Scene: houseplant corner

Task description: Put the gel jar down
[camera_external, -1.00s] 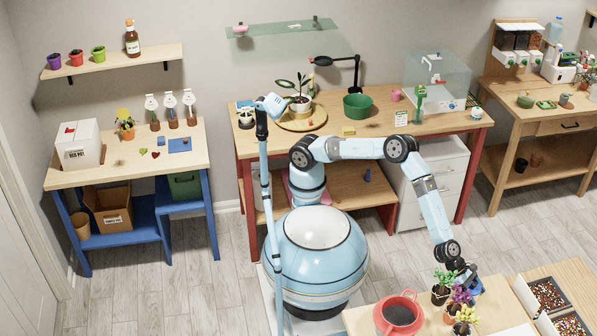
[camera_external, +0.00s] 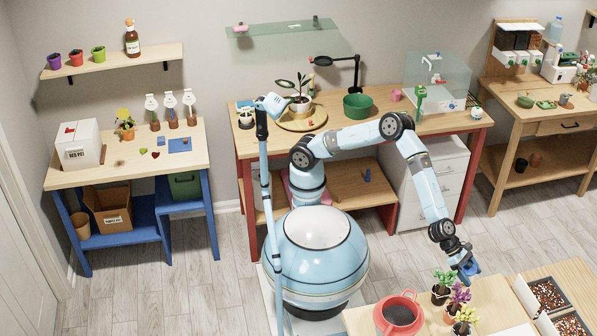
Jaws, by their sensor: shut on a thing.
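My gripper (camera_external: 469,269) hangs at the end of my arm, just above the near table at the lower right, behind the small potted plants. Its fingers are small and dark blue here. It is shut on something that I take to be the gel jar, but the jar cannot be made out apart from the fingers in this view. The gripper is above the bare rear edge of the near table (camera_external: 492,293); whether the held thing touches the table cannot be told.
Potted plants with green (camera_external: 442,287), purple (camera_external: 458,297) and yellow flowers (camera_external: 465,318) stand close in front of my gripper. A red pot (camera_external: 397,315) stands left of them. A tray of pellets (camera_external: 549,294) lies to the right.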

